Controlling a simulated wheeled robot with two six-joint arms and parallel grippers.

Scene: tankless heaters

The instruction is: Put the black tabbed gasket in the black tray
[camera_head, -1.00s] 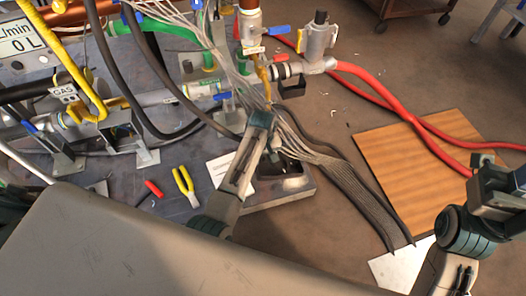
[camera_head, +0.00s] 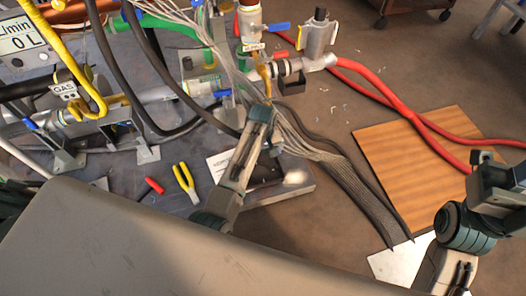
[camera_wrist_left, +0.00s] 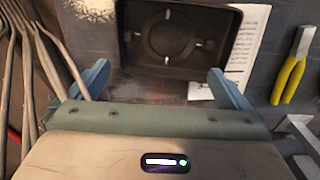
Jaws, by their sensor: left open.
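The black tray (camera_wrist_left: 125,30) shows at the top of the left wrist view, cut off by the upper edge. A dark ring with several small light tabs, which looks like the black tabbed gasket (camera_wrist_left: 143,41), lies flat inside it. My left gripper (camera_wrist_left: 160,70) is open and empty, its blue fingers spread apart just short of the tray's near edge. In the head view my left gripper (camera_head: 273,148) is mostly hidden by its own arm, which also covers part of the tray (camera_head: 267,172). My right arm is at the right edge; its fingers do not show.
A printed white sheet (camera_wrist_left: 248,40) and yellow-handled pliers (camera_wrist_left: 291,75) lie right of the tray. Grey cables (camera_head: 335,165) run close on its other side. Pipes and valves (camera_head: 200,85) crowd the bench behind. A wooden board (camera_head: 400,150) lies on the floor.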

